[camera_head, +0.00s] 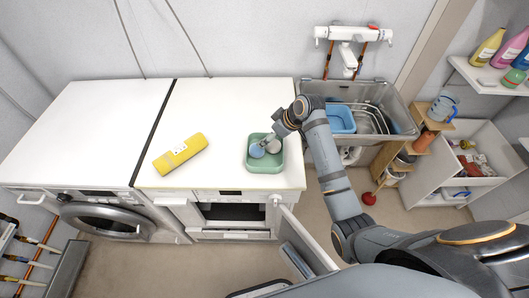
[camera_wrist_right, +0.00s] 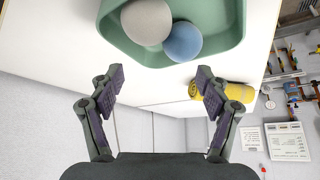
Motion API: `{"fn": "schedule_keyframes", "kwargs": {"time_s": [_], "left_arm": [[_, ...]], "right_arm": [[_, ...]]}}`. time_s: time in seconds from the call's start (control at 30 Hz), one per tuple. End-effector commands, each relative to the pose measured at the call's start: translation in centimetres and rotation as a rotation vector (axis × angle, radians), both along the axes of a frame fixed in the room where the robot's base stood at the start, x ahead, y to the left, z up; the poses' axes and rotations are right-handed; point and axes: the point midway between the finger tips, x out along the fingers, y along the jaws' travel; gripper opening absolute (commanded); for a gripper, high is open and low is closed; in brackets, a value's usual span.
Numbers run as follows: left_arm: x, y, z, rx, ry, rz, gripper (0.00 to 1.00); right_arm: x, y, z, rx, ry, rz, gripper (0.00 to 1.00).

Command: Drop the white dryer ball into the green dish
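The green dish (camera_head: 265,184) sits near the front right of the white appliance top. The white dryer ball (camera_head: 273,146) and a blue ball (camera_head: 257,150) are inside it, side by side. In the right wrist view the dish (camera_wrist_right: 225,25) holds the white ball (camera_wrist_right: 147,20) and the blue ball (camera_wrist_right: 183,42), both beyond my fingertips. My right gripper (camera_wrist_right: 158,76) is open with nothing between its fingers. In the head view my right gripper (camera_head: 274,136) is over the back of the dish, partly covering it. My left gripper is not in view.
A sink basin (camera_head: 385,95) with a blue tub (camera_head: 340,118) is at the right. An open appliance door (camera_head: 305,240) stands below the front edge.

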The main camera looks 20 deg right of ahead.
Motion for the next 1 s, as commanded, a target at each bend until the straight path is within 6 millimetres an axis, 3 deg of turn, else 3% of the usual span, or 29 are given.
{"fn": "schedule_keyframes", "kwargs": {"time_s": [0.3,0.7,1.0], "left_arm": [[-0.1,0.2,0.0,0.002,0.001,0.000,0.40],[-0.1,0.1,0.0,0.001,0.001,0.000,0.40],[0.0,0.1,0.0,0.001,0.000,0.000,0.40]], "right_arm": [[-0.3,-0.3,0.5,-0.001,-0.001,0.000,0.77],[-3.9,-3.4,7.9,-0.006,-0.002,0.000,0.77],[-5.0,-4.2,10.1,0.000,0.000,0.000,0.77]]}}
